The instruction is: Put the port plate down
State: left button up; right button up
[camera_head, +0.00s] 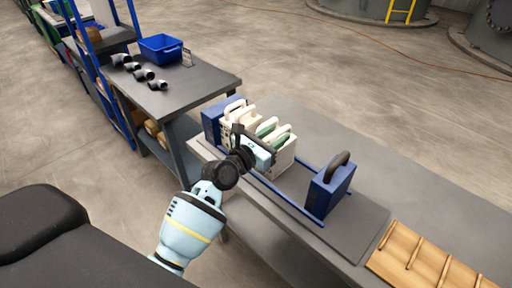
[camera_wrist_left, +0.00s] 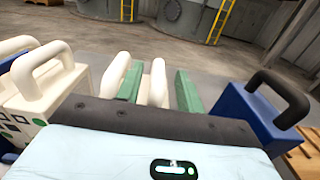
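The filter press stands on the bench with a blue end block (camera_head: 211,124) at its far left and a blue block with a black handle (camera_head: 330,186) at its right. Between them white plates (camera_head: 284,157) with loop handles stand upright in a row, with green pieces (camera_head: 267,127) among them. My left gripper (camera_head: 262,148) is in front of this row. In the left wrist view a white plate with dark and green marks (camera_wrist_left: 38,120) is at the left and green pieces (camera_wrist_left: 188,92) are ahead. The left fingertips are hidden, and I cannot tell which plate is the port plate.
Blue rails (camera_head: 290,202) run along the press, bare between the plates and the right block. A wooden rack (camera_head: 425,262) lies at the front right. A side table (camera_head: 205,82) holds dark pipe elbows (camera_head: 144,74) and a blue bin (camera_head: 161,47).

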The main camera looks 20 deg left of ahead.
pick_arm(q)
jog(key=v, duration=0.9)
jog(key=s+f+m+g+y, duration=0.1)
jog(key=s+f+m+g, duration=0.1)
jog(key=s+f+m, duration=0.6)
jog(key=s+f+m+g+y, duration=0.25)
jog(key=s+f+m, duration=0.4)
jog(key=f, duration=0.45)
jog(key=s+d+f+m+g, duration=0.1)
jog(key=s+f+m+g, duration=0.1)
jog(key=s+f+m, duration=0.3)
jog(key=s+d+f+m+g, duration=0.1)
jog(key=s+f+m, duration=0.4)
jog(key=s+m, duration=0.9)
jog(key=s+g, duration=0.1)
jog(key=s, duration=0.2)
jog(key=shift+d+f+y, duration=0.25)
jog(key=shift+d+y, duration=0.05)
jog(key=shift+y, duration=0.05)
